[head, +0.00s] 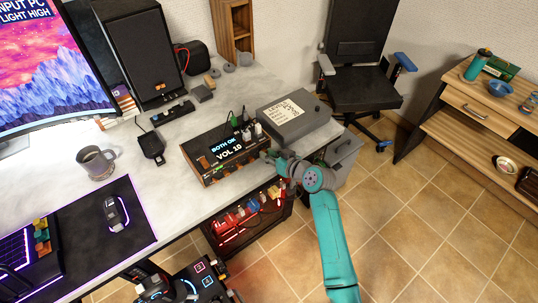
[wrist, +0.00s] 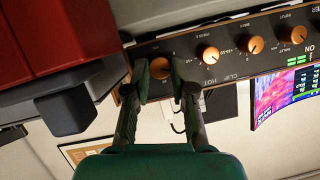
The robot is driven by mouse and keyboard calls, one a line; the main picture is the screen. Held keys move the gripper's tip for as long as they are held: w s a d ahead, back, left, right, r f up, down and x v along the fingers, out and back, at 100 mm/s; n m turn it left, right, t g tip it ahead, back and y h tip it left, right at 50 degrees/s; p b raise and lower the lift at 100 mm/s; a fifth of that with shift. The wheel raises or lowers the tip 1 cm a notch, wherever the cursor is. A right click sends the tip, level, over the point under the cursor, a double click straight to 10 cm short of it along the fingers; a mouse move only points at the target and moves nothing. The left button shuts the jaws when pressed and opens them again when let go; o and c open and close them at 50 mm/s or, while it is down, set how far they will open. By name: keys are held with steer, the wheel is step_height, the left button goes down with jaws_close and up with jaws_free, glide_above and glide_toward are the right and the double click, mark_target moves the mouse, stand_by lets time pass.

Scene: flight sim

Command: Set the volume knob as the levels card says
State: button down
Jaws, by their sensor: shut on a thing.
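The amplifier (head: 205,165) stands at the desk's front edge; its display (head: 227,150) reads "BOTH ON" and "VOL 10". My gripper (head: 277,160) is at the right end of its front panel. In the wrist view my gripper (wrist: 163,82) has its fingers on either side of the orange end knob (wrist: 160,68), the volume knob, and is shut on it. The fingers hide part of that knob and its markings. More orange knobs, such as one beside it (wrist: 208,54), line the panel. The levels card (head: 285,108) lies on a grey box; its smaller writing is too small to read.
The grey box (head: 312,120) is just behind and right of my gripper. Cables (head: 246,124) rise behind the amplifier. A shelf of colourful items (head: 245,215) is below the desk edge. A mug (head: 95,162) and mouse (head: 115,212) are left. Floor to the right is open.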

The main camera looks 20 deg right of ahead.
stand_by(0.4)
steer(key=c, duration=1)
jaws_free()
steer(key=v, duration=1.2)
